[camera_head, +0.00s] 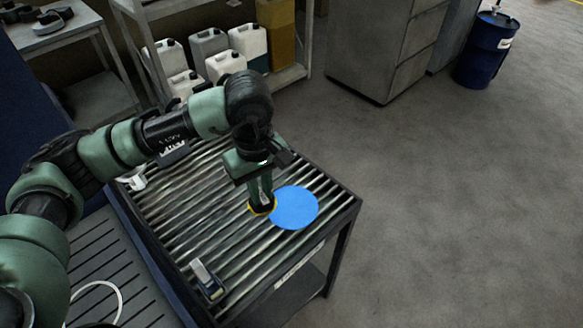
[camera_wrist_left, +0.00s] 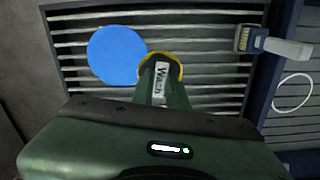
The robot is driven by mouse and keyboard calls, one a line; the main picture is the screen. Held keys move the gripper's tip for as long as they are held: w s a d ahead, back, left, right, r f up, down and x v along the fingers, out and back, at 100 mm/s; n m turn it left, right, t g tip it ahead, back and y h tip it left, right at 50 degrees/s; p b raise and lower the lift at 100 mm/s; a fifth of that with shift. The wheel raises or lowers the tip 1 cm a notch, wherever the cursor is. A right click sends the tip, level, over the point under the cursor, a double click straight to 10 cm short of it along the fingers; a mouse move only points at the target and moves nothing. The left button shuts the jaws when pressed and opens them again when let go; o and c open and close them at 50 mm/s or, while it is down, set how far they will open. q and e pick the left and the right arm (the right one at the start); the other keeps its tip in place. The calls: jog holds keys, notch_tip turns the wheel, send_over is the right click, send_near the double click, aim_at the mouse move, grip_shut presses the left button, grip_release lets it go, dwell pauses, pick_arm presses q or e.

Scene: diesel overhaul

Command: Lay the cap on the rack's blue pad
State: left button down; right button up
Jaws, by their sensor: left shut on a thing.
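The round blue pad (camera_head: 296,208) lies on the slatted rack (camera_head: 187,221); it also shows in the left wrist view (camera_wrist_left: 113,55). My left gripper (camera_head: 262,198) points down and is shut on the cap (camera_head: 262,210), a small dark round part with a yellow rim. In the wrist view the fingers (camera_wrist_left: 160,78) hide most of the cap, and its yellow rim (camera_wrist_left: 181,68) shows around them. The cap is at the pad's left edge in the head view, mostly beside the pad. I cannot tell its exact height above the slats. My right gripper is out of view.
A brush-like tool (camera_head: 207,279) with a pale handle lies near the rack's front left. A white part (camera_head: 132,180) sits at the rack's left edge. Jugs (camera_head: 246,42) stand on a shelf behind. A blue drum (camera_head: 485,50) stands far right. The floor right of the rack is clear.

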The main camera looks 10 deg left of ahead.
pick_arm(q)
jog(key=w+d+f+n+p, duration=0.2)
jog(key=w+n, duration=0.2)
jog(key=n, duration=0.5)
jog(key=w+d+f+n+p, duration=0.2)
jog(key=w+d+n, duration=0.15)
jog(key=n, duration=0.45)
jog(key=shift+w+a+f+b, duration=0.1)
jog(key=shift+f+b, duration=0.55)
jog(key=shift+f, duration=0.4)
jog(key=shift+w+a+f+b, duration=0.15)
jog(key=shift+f+b, duration=0.45)
jog(key=shift+f, duration=0.45)
jog(key=shift+w+a+f+b, duration=0.1)
jog(key=shift+f+b, duration=0.55)
jog(key=shift+f, duration=0.4)
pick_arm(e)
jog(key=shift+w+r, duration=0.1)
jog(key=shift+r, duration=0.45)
pick_arm(q)
jog(key=c, duration=1.3)
grip_release()
